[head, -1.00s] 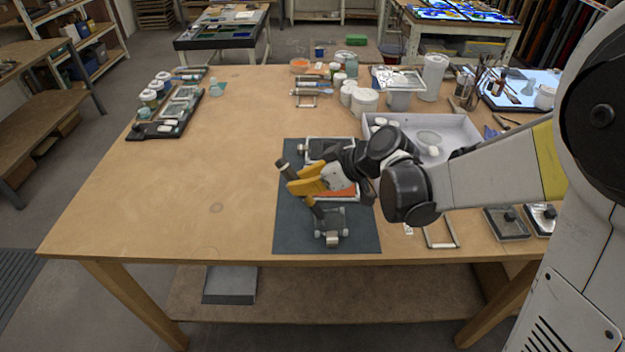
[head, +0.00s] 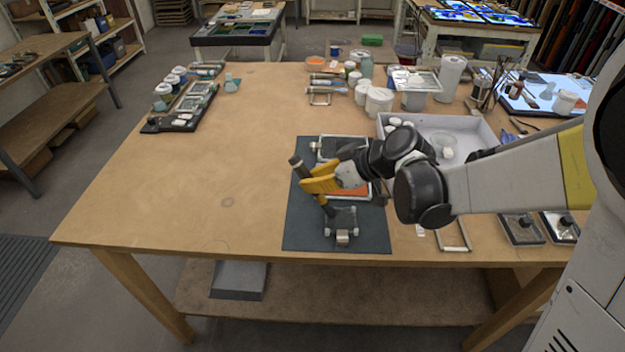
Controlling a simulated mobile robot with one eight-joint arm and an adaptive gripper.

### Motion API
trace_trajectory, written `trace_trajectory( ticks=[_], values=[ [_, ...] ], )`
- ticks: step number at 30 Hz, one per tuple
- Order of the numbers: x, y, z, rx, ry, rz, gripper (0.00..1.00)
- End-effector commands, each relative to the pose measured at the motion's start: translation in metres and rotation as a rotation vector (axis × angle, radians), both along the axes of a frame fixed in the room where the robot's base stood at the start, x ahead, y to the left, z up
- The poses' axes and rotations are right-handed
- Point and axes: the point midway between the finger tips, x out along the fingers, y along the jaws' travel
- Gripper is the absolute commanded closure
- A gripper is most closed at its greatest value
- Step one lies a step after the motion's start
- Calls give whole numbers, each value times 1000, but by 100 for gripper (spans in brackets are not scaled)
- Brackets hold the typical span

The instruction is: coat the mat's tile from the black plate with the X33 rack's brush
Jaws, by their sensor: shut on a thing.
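My gripper (head: 321,184) has yellow fingers shut on a dark-handled brush (head: 297,164). The brush is tilted, its handle end up to the left and its lower end down to the right. The dark mat (head: 303,236) lies under it near the table's front edge. On the mat, a small grey, clear-looking piece with a metal block (head: 342,236) is just below the brush's lower end; I cannot tell if they touch. Behind the gripper, a light-framed piece with an orange surface (head: 355,192) and a dark framed piece (head: 328,146) are partly hidden by my arm. I cannot tell which is the black plate.
A black rack with jars (head: 178,124) stands at the table's left. A white tray (head: 479,131) lies right of the mat, with white tubs (head: 379,101) behind it. A light panel (head: 536,94) and framed pieces (head: 521,229) are at the right. The table's left middle (head: 200,170) is clear.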

Motion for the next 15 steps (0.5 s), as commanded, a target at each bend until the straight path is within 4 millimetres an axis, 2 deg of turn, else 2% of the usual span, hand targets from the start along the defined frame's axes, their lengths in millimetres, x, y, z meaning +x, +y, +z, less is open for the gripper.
trace_trajectory(
  ticks=[15],
  values=[
    [0, 0, -5, 0, 0, 0, 100]
  ],
)
